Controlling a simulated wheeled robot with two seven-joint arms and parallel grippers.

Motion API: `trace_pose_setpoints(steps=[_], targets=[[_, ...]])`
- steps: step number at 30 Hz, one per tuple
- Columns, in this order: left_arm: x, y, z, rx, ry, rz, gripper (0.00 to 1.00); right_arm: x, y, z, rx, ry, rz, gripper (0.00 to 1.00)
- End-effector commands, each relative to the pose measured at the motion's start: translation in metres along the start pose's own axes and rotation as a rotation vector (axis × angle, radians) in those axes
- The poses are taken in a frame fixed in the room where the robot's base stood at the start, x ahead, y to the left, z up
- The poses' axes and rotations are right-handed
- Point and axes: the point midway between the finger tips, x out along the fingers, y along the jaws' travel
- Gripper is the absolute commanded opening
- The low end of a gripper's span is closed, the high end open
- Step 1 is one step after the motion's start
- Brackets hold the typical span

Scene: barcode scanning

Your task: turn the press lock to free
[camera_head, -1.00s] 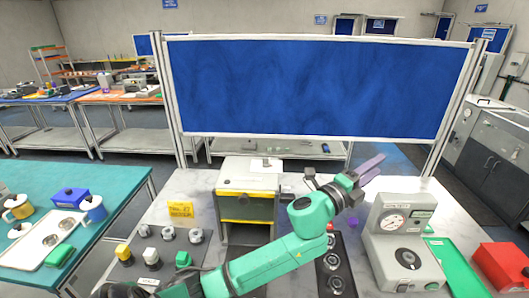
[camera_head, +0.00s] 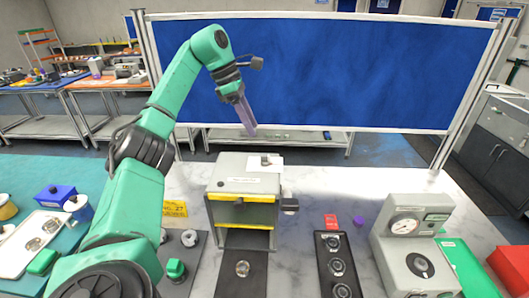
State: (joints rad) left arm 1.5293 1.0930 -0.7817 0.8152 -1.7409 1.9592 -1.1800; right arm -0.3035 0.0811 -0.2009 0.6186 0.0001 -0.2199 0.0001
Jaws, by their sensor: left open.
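The press (camera_head: 236,186) is a grey box with yellow strips and an open front, standing mid-table. A dark block-like part (camera_head: 290,205) sticks out from its right side, and a small metal fitting (camera_head: 265,161) sits on top by a white label. I cannot tell from its looks which part is the lock or how it is set. My left gripper (camera_head: 249,131) is open and empty. It hangs above and behind the press top, fingers pointing down, apart from it in the picture. My right gripper is not in view.
A black panel with several round dials (camera_head: 336,267) lies right of the press. A grey gauge machine (camera_head: 405,235), green tray (camera_head: 462,268) and red bin (camera_head: 508,265) stand further right. A yellow sign (camera_head: 174,208) is at left. A blue partition (camera_head: 330,75) rises behind.

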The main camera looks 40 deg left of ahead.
Motion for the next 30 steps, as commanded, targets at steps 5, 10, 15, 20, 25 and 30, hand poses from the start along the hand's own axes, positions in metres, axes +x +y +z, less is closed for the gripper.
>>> trace_pose_setpoints(steps=[5, 10, 15, 20, 25, 30], targets=[[0.051, -0.001, -0.002, -0.001, 0.005, -0.005, 0.45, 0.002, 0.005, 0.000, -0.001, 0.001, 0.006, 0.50], [0.085, -0.001, 0.000, -0.001, 0.002, -0.004, 0.45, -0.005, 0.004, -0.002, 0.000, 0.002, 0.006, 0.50], [0.100, -0.001, 0.001, 0.000, -0.002, -0.001, 0.45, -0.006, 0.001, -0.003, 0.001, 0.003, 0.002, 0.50], [0.101, 0.000, 0.001, 0.000, -0.003, 0.000, 0.45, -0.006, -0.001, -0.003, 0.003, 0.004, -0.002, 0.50], [0.101, 0.000, 0.001, 0.000, -0.003, 0.000, 0.00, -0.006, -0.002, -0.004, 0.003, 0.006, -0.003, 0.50], [0.101, 0.000, 0.001, 0.000, -0.002, 0.001, 0.00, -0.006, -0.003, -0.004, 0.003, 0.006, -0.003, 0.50]])
